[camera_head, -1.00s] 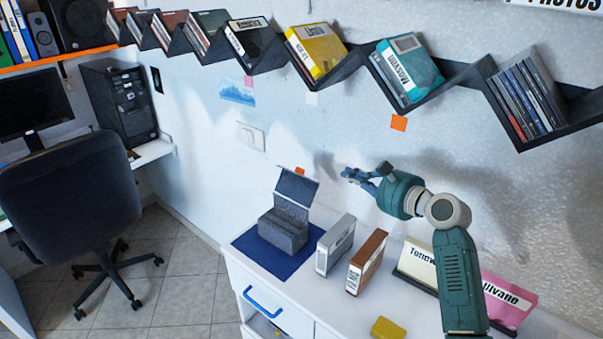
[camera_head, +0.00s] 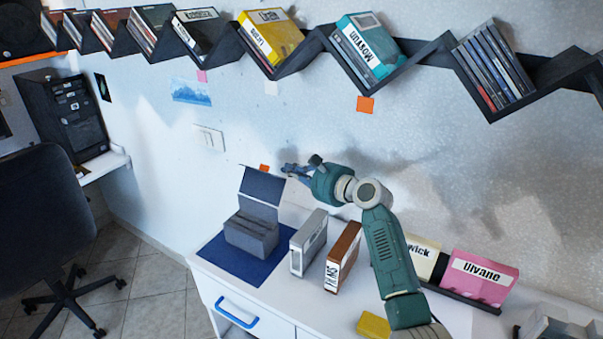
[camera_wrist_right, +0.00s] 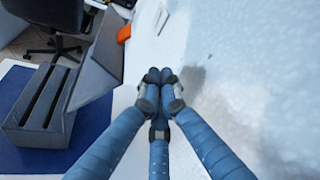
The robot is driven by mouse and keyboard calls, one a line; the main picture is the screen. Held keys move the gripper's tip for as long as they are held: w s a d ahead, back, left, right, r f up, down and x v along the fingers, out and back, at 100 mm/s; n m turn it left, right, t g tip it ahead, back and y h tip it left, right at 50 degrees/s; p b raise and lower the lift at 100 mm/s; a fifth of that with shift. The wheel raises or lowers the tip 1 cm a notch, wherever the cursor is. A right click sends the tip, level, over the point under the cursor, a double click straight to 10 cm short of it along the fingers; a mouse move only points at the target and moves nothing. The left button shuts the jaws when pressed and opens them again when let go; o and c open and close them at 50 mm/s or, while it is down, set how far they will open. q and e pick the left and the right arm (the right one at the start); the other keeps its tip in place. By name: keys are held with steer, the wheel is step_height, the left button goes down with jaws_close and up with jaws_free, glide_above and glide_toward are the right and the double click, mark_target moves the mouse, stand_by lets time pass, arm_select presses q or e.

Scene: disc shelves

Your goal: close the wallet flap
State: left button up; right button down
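The grey wallet (camera_head: 251,236) stands on a dark blue mat (camera_head: 222,257) on the white cabinet, with its body divided into slots. Its flap (camera_head: 262,187) stands raised at the back. The wallet also shows at the left of the right wrist view (camera_wrist_right: 37,110), with the flap (camera_wrist_right: 98,62) upright beside my fingers. My right gripper (camera_head: 290,170) is just right of the flap's top edge, near the wall. In the wrist view its blue fingers (camera_wrist_right: 161,80) are drawn together with nothing between them. Contact with the flap cannot be told. My left gripper is not in view.
A grey case (camera_head: 308,243) and a brown case (camera_head: 343,256) stand right of the mat. A yellow block (camera_head: 373,326) lies at the front. A pink case (camera_head: 479,278) stands further right. The zigzag disc shelf (camera_head: 396,82) runs along the wall above.

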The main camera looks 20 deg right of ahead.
mark_target(259, 182)
steer(key=a, duration=0.1)
steer(key=a+r+p, duration=0.1)
steer(key=a+p, duration=0.1)
steer(key=shift+w+a+r, duration=0.15)
steer(key=shift+a+r, duration=0.2)
steer(key=shift+r, duration=0.05)
stand_by(0.4)
